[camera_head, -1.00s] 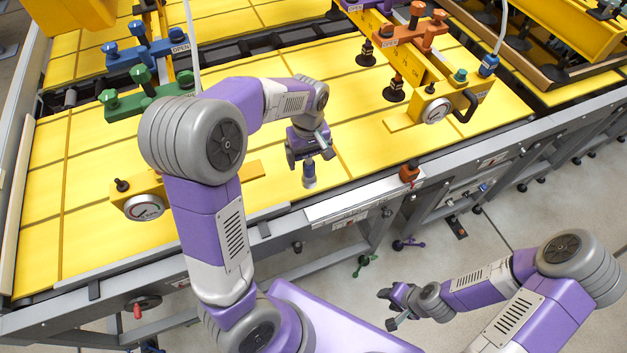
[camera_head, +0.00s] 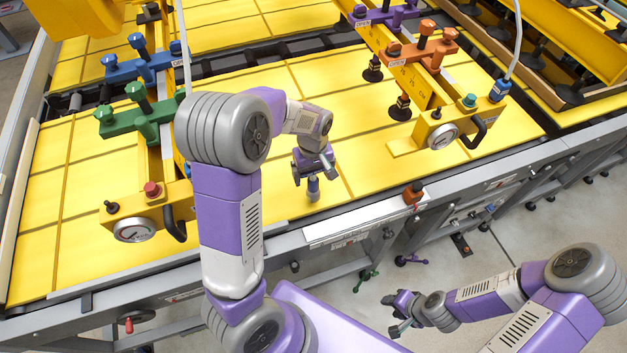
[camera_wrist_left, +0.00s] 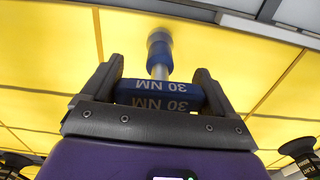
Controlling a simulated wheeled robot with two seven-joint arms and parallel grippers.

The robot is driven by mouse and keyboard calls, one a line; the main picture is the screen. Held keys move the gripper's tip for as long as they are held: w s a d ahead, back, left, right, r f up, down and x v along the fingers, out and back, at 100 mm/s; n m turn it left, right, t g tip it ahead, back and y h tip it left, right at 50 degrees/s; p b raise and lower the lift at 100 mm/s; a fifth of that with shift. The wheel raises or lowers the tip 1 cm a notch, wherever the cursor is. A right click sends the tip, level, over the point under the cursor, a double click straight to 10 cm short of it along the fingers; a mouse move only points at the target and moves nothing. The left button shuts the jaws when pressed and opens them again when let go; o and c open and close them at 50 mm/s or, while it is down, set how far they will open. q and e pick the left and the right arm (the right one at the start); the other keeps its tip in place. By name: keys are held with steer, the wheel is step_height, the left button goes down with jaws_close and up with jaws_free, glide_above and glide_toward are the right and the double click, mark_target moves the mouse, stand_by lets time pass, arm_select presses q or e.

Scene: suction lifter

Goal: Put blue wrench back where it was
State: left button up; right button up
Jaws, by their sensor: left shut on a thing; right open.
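The blue wrench (camera_head: 313,188), a T-shaped tool with a metal shaft, a blue tip and a blue handle marked 30 NM, is in my left gripper (camera_head: 312,170). In the left wrist view the handle (camera_wrist_left: 160,95) lies crosswise between the two fingers of the left gripper (camera_wrist_left: 161,90), and the shaft points away over the yellow panel. In the head view the wrench hangs roughly upright over the panel near its front edge, and most of the handle is hidden by the gripper. My right gripper (camera_head: 396,316) is open and empty, out over the floor.
A yellow lifter beam with a gauge (camera_head: 134,229) and green (camera_head: 138,115) and blue clamps stands left, partly behind my left arm. Another gauge beam (camera_head: 440,137) stands right. A grey rail with a white label plate (camera_head: 350,219) and an orange-brown knob (camera_head: 413,192) borders the panel.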

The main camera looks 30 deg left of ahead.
mark_target(313, 181)
arm_select(q)
steer(key=shift+f, duration=1.75)
steer(key=shift+f, duration=0.2)
steer(key=o, duration=1.5)
steer(key=shift+r, duration=0.1)
step_height(313, 181, up, 12)
steer(key=shift+r, duration=0.15)
